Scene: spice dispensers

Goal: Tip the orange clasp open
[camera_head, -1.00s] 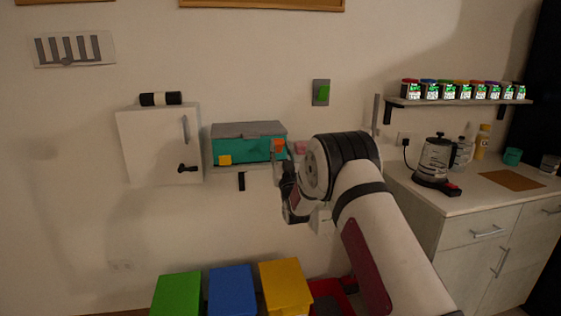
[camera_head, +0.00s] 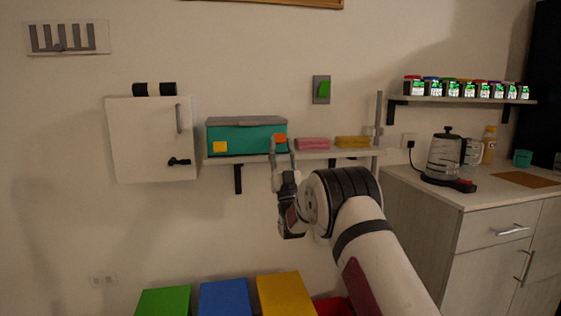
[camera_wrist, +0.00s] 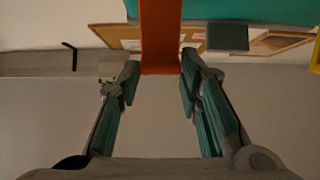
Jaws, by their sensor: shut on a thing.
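The teal box (camera_head: 238,145) with a grey lid (camera_head: 246,122) sits on the wall shelf, its lid down. The orange clasp (camera_head: 280,138) is at the right of its front, and a yellow clasp (camera_head: 220,147) is at the left. My gripper (camera_head: 279,148) reaches up to the orange clasp from below. In the wrist view, the orange clasp (camera_wrist: 160,40) hangs between the two fingertips of my gripper (camera_wrist: 160,82), which is shut on its end. The teal box front (camera_wrist: 250,10) shows along the top there. The clasp's hinge is not clear.
Pink (camera_head: 312,143) and yellow (camera_head: 352,141) blocks lie on the shelf (camera_head: 325,154) right of the box. A white cabinet (camera_head: 150,140) hangs to the left. Green, blue (camera_head: 224,298) and yellow bins stand below. A counter with a kettle (camera_head: 445,155) is at right.

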